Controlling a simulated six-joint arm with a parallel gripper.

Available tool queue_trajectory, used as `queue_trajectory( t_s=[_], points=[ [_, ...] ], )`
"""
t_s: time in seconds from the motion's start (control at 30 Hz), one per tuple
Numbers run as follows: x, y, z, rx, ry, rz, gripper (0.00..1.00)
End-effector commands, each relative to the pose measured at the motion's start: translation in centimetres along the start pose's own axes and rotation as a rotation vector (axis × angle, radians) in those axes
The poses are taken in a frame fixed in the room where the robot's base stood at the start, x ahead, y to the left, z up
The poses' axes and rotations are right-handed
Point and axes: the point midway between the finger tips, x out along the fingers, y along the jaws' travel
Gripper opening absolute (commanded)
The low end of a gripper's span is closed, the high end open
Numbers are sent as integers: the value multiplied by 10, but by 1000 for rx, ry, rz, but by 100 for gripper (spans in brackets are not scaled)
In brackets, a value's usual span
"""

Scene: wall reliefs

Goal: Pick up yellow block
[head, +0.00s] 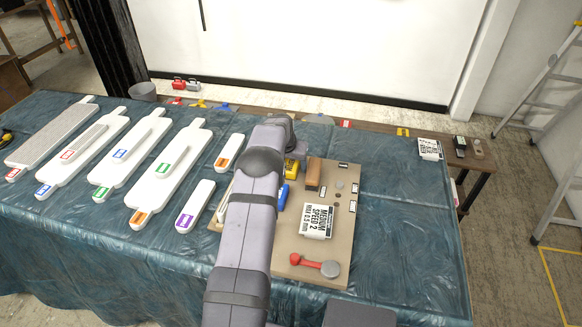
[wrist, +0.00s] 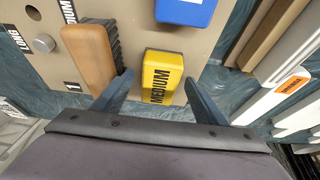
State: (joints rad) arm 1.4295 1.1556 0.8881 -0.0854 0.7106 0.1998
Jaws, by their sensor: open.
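My gripper (wrist: 157,92) is open in the wrist view, with one finger to each side of the block. Nothing is held; whether the fingers touch the block I cannot tell. In the head view the fingers are hidden behind my arm.
A brown wooden brush (wrist: 90,55) stands close beside the left finger. A blue block (wrist: 186,10) lies beyond the yellow one. White paddles (head: 172,170) with coloured labels lie left on the blue cloth (head: 400,220). A red-handled tool (head: 312,264) lies on the board.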

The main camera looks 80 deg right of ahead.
Motion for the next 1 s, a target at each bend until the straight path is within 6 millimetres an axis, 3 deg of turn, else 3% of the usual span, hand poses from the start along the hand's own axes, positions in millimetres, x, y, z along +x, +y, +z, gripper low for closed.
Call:
queue_trajectory(
  t_s=[0.07, 0.1, 0.27, 0.3, 0.67, 1.0],
  points=[
    [0, 0, 0, 0, 0, 0, 66],
    [0, 0, 0, 0, 0, 0, 61],
    [0, 0, 0, 0, 0, 0, 23],
    [0, 0, 0, 0, 0, 0, 20],
    [-5, 0, -3, 0, 3, 0, 20],
    [-49, 0, -21, 0, 5, -1, 20]
  ],
)
